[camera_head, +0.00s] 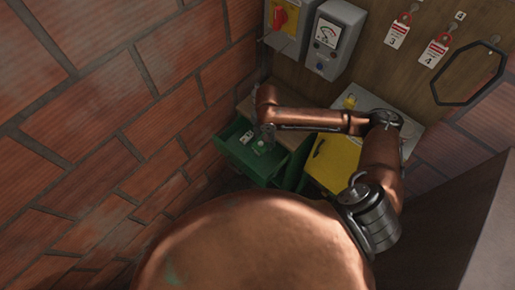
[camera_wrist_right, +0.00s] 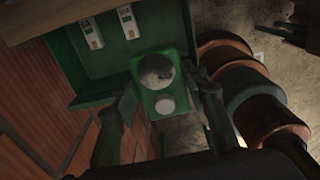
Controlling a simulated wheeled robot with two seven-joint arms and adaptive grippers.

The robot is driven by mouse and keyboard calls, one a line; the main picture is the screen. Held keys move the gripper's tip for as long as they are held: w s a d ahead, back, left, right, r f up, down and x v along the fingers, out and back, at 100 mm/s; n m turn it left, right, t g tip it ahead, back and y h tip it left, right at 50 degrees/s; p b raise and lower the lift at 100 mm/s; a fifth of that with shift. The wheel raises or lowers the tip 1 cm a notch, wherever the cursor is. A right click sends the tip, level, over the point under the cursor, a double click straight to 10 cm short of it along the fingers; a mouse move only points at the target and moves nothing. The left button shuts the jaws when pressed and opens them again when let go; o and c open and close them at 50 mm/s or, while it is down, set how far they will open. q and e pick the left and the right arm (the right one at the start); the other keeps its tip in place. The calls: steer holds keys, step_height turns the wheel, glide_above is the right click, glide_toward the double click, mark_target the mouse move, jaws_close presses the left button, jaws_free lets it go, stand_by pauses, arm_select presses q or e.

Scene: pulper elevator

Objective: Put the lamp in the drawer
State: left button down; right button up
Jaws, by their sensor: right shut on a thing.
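The lamp (camera_wrist_right: 165,102) is a small green box with a large round lens and a smaller pale disc, in the right wrist view. My right gripper (camera_wrist_right: 162,110) is shut on it, with one dark finger on each side. In the head view the right gripper (camera_head: 266,138) is over the open green drawer (camera_head: 240,163). In the wrist view the lamp overlaps the drawer (camera_wrist_right: 165,30) and its near edge. I cannot tell its height above the drawer floor. My left gripper is not in view.
Two white-labelled pieces (camera_wrist_right: 128,22) lie in the drawer. A yellow panel (camera_head: 335,163) is right of the drawer, and a brick wall (camera_head: 120,110) is close on the left. Grey boxes (camera_head: 335,40) and red tags (camera_head: 434,50) hang on the board behind.

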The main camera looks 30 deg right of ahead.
mark_target(269, 164)
steer(key=f+n, duration=0.1)
steer(key=n, duration=0.1)
steer(key=d+n, duration=0.1)
steer(key=n, duration=0.1)
steer(key=d+f+n, duration=0.1)
steer(key=n, duration=0.1)
steer(key=shift+f+p, duration=0.3)
steer(key=shift+p, duration=0.1)
steer(key=n, duration=0.1)
steer(key=d+f+n, duration=0.1)
steer(key=shift+s+f+n, duration=0.1)
steer(key=shift+f+n, duration=0.1)
steer(key=shift+n, duration=0.1)
step_height(269, 164, down, 18)
steer(key=shift+r, duration=0.1)
steer(key=shift+f, duration=0.25)
steer(key=o, duration=1.3)
steer(key=shift+r, duration=0.15)
step_height(269, 164, up, 12)
steer(key=shift+r, duration=0.1)
